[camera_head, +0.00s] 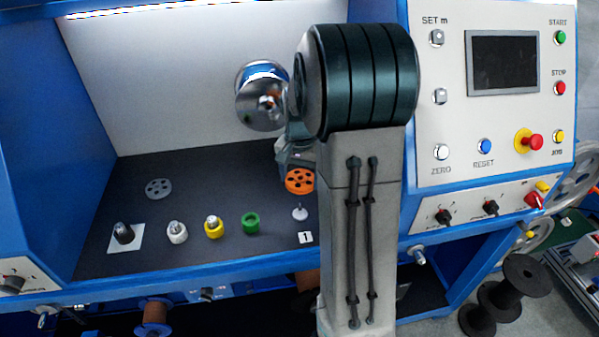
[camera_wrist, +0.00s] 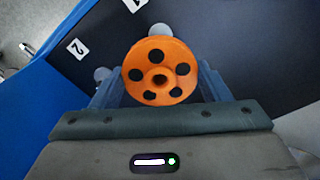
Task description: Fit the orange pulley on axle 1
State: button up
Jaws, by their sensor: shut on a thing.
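The orange pulley (camera_head: 300,181) is a round disc with several holes and a central hub. My gripper (camera_wrist: 160,76) is shut on it, one finger on each side, as the wrist view shows the pulley (camera_wrist: 160,56) face-on. In the head view the pulley hangs above and just behind axle 1 (camera_head: 300,212), a short pale post on a round base, apart from it. The label "1" (camera_head: 305,238) lies in front of that post. In the wrist view, a pale round top (camera_wrist: 102,74) shows beside the label "1" (camera_wrist: 77,48). My arm hides much of my gripper in the head view.
A grey pulley (camera_head: 158,188) lies on the dark deck at the back left. A dark knob on a white plate (camera_head: 136,235), a white (camera_head: 177,233), a yellow (camera_head: 213,228) and a green piece (camera_head: 251,223) line the front. A chrome wheel (camera_head: 262,95) is behind.

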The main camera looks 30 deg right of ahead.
aim_at(300, 204)
jog(key=shift+f+b, duration=1.95)
jog(key=shift+f, duration=1.1)
jog(key=shift+a+f+b, duration=0.1)
jog(key=shift+f+b, duration=0.2)
jog(key=shift+b, duration=0.05)
jog(key=shift+f+b, duration=1.05)
jog(key=shift+f, duration=0.35)
jog(key=shift+f+b, duration=0.7)
jog(key=shift+f, duration=0.25)
jog(key=shift+r, duration=0.1)
jog(key=shift+s, duration=0.1)
jog(key=o, duration=1.4)
jog(key=shift+o, duration=0.2)
